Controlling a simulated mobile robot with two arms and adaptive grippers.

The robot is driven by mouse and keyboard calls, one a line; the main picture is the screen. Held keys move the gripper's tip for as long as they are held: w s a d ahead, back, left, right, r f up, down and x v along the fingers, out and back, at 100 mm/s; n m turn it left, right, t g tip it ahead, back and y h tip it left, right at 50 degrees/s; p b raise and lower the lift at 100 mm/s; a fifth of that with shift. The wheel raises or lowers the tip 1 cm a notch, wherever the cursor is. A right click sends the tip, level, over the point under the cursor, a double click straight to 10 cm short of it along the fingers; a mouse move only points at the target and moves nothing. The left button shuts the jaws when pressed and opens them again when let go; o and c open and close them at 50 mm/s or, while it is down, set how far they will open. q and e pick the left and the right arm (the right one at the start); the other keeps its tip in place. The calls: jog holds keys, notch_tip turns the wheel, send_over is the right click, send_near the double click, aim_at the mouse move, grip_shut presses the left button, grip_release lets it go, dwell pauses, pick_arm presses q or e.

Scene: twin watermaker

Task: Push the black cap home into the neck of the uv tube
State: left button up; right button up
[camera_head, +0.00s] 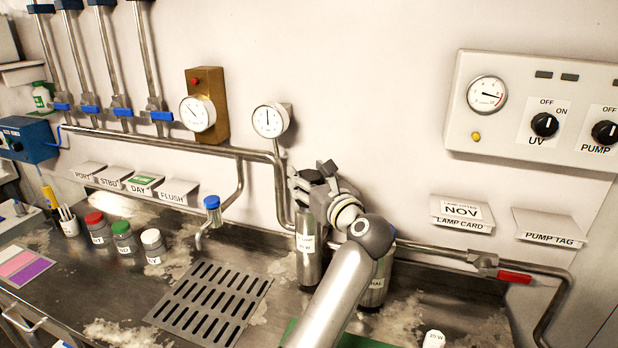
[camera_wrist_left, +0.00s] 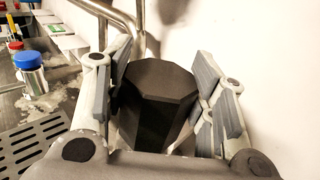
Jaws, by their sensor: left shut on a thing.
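The black cap (camera_wrist_left: 155,95) is a dark faceted block between the fingers of my left gripper (camera_head: 313,179) in the left wrist view. In the head view only a little of the cap (camera_head: 311,175) shows between the fingers. My left gripper is shut on it, directly above a silver tube with a white label (camera_head: 307,252), which looks like the uv tube and stands upright by the wall. The gripper hides the tube's neck, so I cannot tell how deep the cap sits. My right gripper is not in view.
A second silver cylinder (camera_head: 377,288) stands to the right, partly behind my left arm. Pipes (camera_head: 278,185) run along the wall close behind. A blue-topped tap (camera_head: 211,207) and a slotted drain (camera_head: 210,300) are to the left. A small white-topped item (camera_head: 434,339) is at the front.

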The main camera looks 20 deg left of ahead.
pick_arm(q)
jog(key=shift+f+b, duration=0.6)
jog(key=shift+f, duration=0.2)
jog(key=o, duration=1)
jog(key=shift+c, duration=0.2)
